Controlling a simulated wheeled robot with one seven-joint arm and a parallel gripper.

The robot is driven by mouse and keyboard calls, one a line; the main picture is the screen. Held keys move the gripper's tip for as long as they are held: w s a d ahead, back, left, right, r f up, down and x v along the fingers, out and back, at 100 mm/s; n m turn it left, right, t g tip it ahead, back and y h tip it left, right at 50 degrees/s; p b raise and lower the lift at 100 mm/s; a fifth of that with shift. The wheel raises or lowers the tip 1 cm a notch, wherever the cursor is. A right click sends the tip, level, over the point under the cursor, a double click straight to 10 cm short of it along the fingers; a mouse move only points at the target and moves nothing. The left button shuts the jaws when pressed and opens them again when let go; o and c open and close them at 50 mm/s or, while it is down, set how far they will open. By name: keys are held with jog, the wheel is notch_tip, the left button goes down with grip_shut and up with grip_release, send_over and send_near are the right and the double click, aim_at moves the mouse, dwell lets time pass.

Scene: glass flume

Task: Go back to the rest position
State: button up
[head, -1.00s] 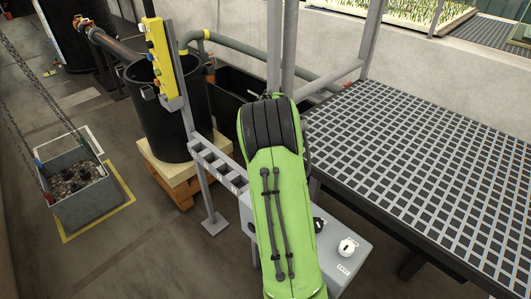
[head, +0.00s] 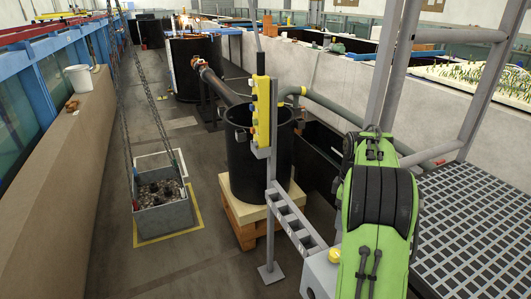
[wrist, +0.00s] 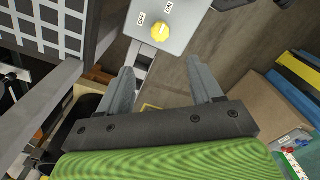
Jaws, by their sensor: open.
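My gripper (wrist: 165,92) shows in the wrist view with its two grey fingers spread apart and nothing between them. Beyond the fingertips, at the top of that view, is a grey control box with a yellow knob (wrist: 160,31) and the labels OFF and ON. The gap between the fingers and the knob looks clear. In the head view my green arm stands at the lower right and hides the gripper. The edge of the grey box (head: 316,276) shows beside the arm, with a yellow piece on top.
A yellow button pendant (head: 262,112) stands on a grey post. Behind it is a black barrel (head: 250,165) on a pallet. A grey bin of stones (head: 163,214) hangs on chains at left. A grating platform (head: 470,225) lies at right. Open floor runs between bin and barrel.

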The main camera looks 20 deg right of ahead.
jog(key=shift+a, duration=0.1)
jog(key=s+a+r+m+t, duration=0.1)
jog(key=s+a+r+m, duration=0.15)
jog(key=a+r, duration=0.4)
jog(key=s+a+r+m+t, duration=0.1)
jog(key=s+a+r+t, duration=0.15)
jog(key=a, duration=0.65)
jog(key=s+a+f+m+t, duration=0.1)
jog(key=s+a+m, duration=0.1)
jog(key=s+a, duration=0.3)
jog(key=s+a+m+t, duration=0.1)
jog(key=s+a, duration=0.4)
jog(key=s, duration=0.5)
jog(key=shift+a+f+m, duration=0.25)
jog(key=shift+f+m, duration=0.1)
jog(key=shift+f, duration=0.05)
jog(key=shift+s, duration=0.1)
